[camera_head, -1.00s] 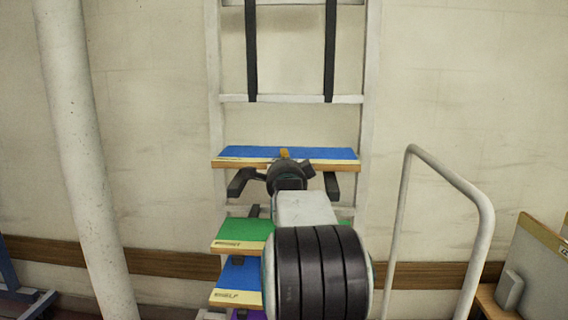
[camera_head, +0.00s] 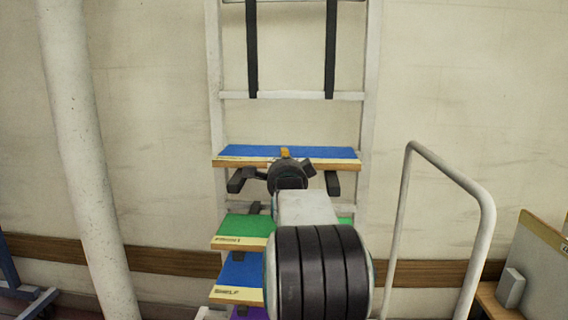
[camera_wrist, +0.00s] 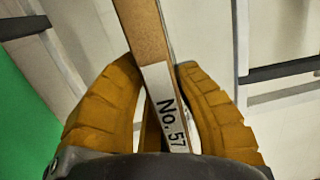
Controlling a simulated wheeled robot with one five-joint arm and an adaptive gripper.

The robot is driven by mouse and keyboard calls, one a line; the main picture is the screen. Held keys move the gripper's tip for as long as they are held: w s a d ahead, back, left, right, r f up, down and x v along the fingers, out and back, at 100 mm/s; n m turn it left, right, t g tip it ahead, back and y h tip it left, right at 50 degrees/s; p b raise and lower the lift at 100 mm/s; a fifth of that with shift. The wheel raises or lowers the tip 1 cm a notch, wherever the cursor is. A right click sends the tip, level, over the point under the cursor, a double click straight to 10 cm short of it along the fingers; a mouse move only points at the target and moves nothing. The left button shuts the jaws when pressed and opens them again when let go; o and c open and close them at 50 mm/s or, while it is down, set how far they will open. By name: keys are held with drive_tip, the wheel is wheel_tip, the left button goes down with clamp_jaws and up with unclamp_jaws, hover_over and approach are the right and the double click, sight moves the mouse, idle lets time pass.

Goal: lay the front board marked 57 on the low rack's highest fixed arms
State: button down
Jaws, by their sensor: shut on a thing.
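The board marked No. 57 (camera_wrist: 172,122) has a blue top (camera_head: 290,152) and a pale wooden front edge. My gripper (camera_wrist: 157,68) is shut on the middle of that front edge, its two yellow fingers on either side; one yellow tip shows above the board in the head view (camera_head: 285,154). The board looks about level, between the white uprights of the rack (camera_head: 217,65). Two black arms of the rack, left (camera_head: 236,182) and right (camera_head: 333,185), show just below it. I cannot tell whether the board touches them.
Lower on the rack lie a green board (camera_head: 240,228) and another blue board (camera_head: 238,276), with a purple one below. Two black upright bars (camera_head: 251,50) hang above. A pale pillar (camera_head: 85,150) stands left, a white rail (camera_head: 398,230) right.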

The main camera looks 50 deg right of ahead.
drive_tip(key=shift+f+b, duration=0.5)
drive_tip(key=shift+b, duration=0.1)
drive_tip(key=c, duration=1.4)
unclamp_jaws()
drive_tip(key=o, duration=0.4)
drive_tip(key=shift+c, duration=0.2)
drive_tip(key=shift+f, duration=0.15)
drive_tip(key=v, duration=1.2)
drive_tip(key=shift+a, duration=0.1)
